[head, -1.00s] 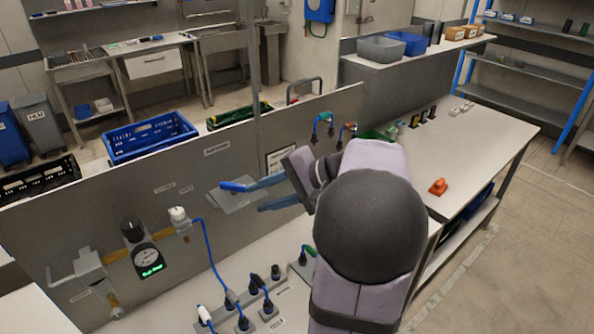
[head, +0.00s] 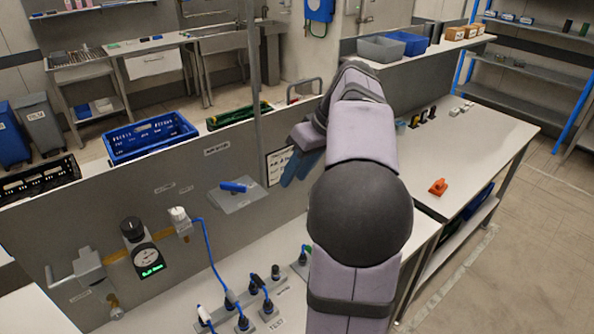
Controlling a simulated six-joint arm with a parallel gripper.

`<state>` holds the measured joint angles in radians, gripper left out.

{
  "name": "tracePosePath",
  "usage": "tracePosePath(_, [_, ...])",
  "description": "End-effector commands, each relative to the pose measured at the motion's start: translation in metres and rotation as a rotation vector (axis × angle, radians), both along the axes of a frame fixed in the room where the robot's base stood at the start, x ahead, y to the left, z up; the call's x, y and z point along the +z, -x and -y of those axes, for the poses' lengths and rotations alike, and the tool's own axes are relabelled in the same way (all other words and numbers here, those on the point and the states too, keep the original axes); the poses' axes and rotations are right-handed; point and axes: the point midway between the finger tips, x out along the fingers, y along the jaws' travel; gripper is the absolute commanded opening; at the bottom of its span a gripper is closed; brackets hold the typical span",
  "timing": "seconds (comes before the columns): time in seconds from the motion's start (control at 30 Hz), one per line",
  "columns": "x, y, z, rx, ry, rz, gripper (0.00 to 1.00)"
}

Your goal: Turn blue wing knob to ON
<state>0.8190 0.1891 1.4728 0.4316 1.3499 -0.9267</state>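The blue wing knob (head: 234,187) sits on a tilted grey plate (head: 240,203) on the grey upright panel. Its wing lies nearly level in the head view, the right end a little lower. Any ON marking is too small to read. My gripper (head: 298,172) is to the right of the knob, clear of it, with its two blue fingers pointing down and left. The fingers appear spread apart with nothing seen between them. My arm hides part of the panel behind it.
A dial gauge with a green display (head: 151,268), a black knob (head: 131,229) and a white-capped fitting (head: 178,214) are on the panel at left. Several cable plugs line the bench below. An orange object (head: 437,187) lies on the right-hand worktop. A white sign (head: 279,165) is behind my fingers.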

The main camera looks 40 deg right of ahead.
Motion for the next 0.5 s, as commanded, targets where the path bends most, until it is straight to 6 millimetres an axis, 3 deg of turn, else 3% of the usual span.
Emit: tracePosePath(0.5, [0.0024,0.001,0.0052,0.002,0.018,-0.004,0.3])
